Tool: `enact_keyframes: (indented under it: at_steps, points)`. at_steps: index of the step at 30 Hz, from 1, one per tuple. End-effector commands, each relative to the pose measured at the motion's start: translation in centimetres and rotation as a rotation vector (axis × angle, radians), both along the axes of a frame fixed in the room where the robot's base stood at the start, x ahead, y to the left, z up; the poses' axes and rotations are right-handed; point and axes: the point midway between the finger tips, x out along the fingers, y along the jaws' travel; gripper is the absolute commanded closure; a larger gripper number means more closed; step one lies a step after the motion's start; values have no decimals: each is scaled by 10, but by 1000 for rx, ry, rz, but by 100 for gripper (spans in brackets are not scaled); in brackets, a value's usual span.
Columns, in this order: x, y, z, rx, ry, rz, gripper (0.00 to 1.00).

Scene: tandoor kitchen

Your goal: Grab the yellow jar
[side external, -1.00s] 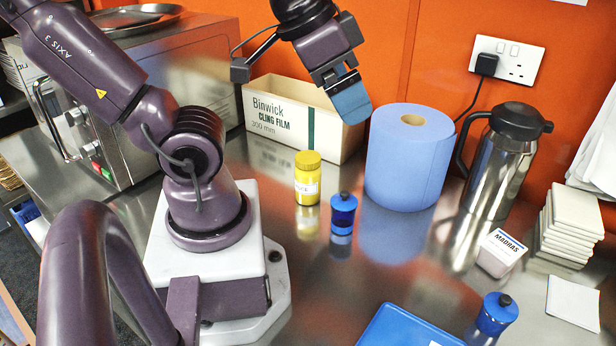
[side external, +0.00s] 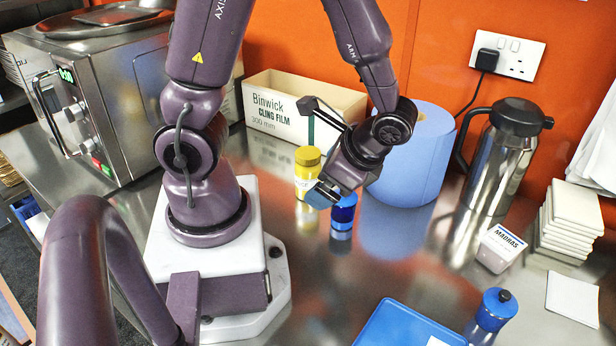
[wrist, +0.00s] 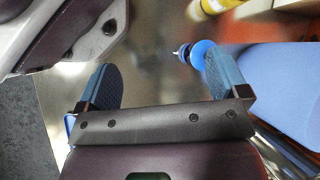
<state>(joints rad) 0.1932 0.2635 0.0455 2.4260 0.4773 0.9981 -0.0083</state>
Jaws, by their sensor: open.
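The yellow jar (side external: 307,168) stands upright on the steel counter in the side view, with a pale label on its front. My gripper (side external: 318,190) is low, close in front of the jar and next to a blue bottle (side external: 343,214). In the wrist view my gripper (wrist: 150,85) is open, with its two blue-padded fingers spread and nothing between them. The yellow jar (wrist: 216,5) shows there only partly, at the top edge, beyond the right finger. The blue bottle (wrist: 195,52) is beside the right fingertip; I cannot tell whether they touch.
A large blue paper roll (side external: 420,160) stands right of my gripper. The cling film box (side external: 275,105) is behind the jar.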

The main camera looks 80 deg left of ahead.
Motion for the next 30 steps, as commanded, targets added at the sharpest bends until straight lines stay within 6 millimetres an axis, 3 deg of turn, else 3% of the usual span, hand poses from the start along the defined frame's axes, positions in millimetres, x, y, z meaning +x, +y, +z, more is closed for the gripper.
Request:
enact_keyframes:
  at_steps: [6,12,18,30]
  points:
    - [-9,36,-45,218,355,-299,7]
    - [2,65,-67,377,563,-577,7]
    - [22,75,-63,444,563,-686,7]
    - [11,136,-80,450,566,-686,7]
